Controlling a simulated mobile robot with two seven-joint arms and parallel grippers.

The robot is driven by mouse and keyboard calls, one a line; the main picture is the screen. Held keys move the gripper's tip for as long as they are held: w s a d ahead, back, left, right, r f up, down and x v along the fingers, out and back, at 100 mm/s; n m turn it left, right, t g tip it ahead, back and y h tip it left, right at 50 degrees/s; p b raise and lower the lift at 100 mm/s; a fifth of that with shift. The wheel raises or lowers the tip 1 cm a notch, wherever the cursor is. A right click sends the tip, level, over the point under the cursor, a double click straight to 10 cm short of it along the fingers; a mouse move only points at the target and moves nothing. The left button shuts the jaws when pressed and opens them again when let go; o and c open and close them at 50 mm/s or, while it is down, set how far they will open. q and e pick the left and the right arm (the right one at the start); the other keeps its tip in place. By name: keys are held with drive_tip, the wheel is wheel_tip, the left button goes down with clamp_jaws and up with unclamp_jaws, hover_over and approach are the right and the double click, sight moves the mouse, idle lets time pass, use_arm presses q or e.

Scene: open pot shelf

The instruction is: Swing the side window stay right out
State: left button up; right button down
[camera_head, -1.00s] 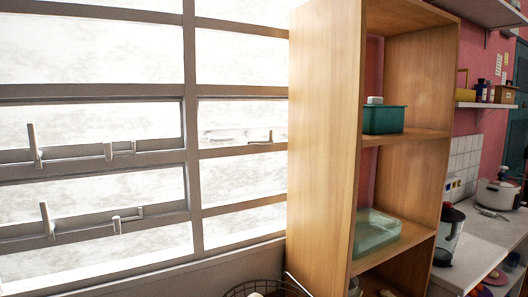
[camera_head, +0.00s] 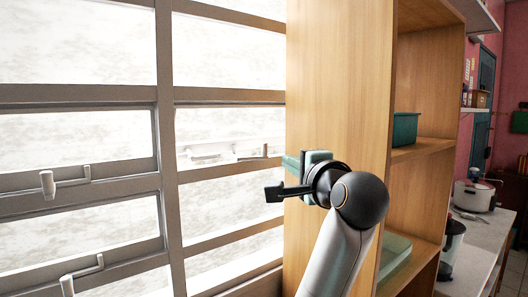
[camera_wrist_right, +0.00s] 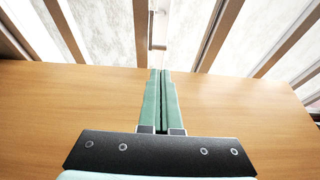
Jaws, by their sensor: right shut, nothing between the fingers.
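The side window stay (camera_head: 222,157) is a thin pale bar with a short upright piece, on the cross rail of the right window column beside the shelf. In the right wrist view a pale stay (camera_wrist_right: 158,30) shows just beyond the fingertips, with a small gap. My right gripper (camera_head: 290,163) has green fingers and is in front of the shelf's side panel, to the right of the stay. The right wrist view shows its fingers (camera_wrist_right: 161,74) pressed together with nothing between them. My left gripper is not in view.
The wooden shelf (camera_head: 338,80) stands close behind my right gripper. It holds a teal box (camera_head: 404,128) and a pale green glass dish (camera_head: 394,256). Other stays (camera_head: 47,184) are on the left window panes. A counter (camera_head: 478,262) with a pot (camera_head: 474,196) is at right.

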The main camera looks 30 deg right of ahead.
sight(266, 150)
drive_tip(key=p+x, duration=0.3)
drive_tip(key=x, duration=1)
drive_tip(key=shift+w+d+f, duration=0.1)
drive_tip(key=shift+w, duration=0.15)
drive_tip(key=shift+w+d, duration=0.1)
drive_tip(key=shift+d, duration=0.05)
